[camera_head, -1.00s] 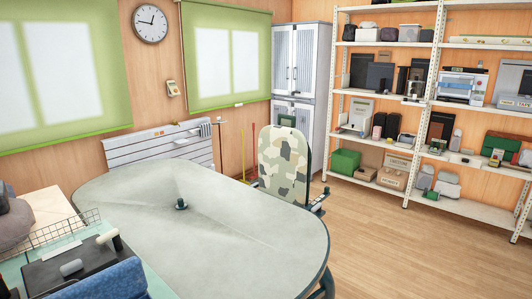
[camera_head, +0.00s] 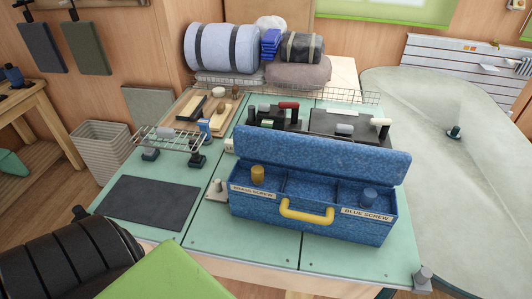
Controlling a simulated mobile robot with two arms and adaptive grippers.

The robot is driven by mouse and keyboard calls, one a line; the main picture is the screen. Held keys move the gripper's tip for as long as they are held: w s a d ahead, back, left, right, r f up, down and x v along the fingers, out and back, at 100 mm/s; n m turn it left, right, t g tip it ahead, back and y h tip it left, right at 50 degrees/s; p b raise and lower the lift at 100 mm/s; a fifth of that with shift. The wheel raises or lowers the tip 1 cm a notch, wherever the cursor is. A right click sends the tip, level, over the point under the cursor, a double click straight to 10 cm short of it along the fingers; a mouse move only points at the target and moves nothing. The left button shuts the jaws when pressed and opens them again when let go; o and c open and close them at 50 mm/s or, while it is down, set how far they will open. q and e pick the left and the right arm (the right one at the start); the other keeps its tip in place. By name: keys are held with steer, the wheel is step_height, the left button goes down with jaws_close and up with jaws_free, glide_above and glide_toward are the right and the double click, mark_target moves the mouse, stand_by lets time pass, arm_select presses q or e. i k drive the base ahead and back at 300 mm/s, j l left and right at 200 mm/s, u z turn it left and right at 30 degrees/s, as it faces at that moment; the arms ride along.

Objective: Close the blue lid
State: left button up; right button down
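The blue lid (camera_head: 320,153) stands raised along the back edge of a blue box (camera_head: 310,228), so the box is open. The box has a yellow handle (camera_head: 306,214) on its front, which faces me. It has compartments inside; a brass-coloured screw (camera_head: 257,174) stands in the left one and a blue screw (camera_head: 369,197) in the right one. Front labels read "BRASS SCREW" at left and "BLUE SCREW" at right. The middle compartment looks empty. Neither of my grippers is in view.
The box stands on a green worktable (camera_head: 215,240). A dark mat (camera_head: 150,203) and a small wire rack (camera_head: 168,140) lie to its left. Black trays (camera_head: 350,125) and a wire fence (camera_head: 340,94) are behind the lid. A pale oval table (camera_head: 470,160) stands at right.

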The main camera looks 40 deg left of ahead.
mark_target(311, 152)
steer(key=u, duration=0.8)
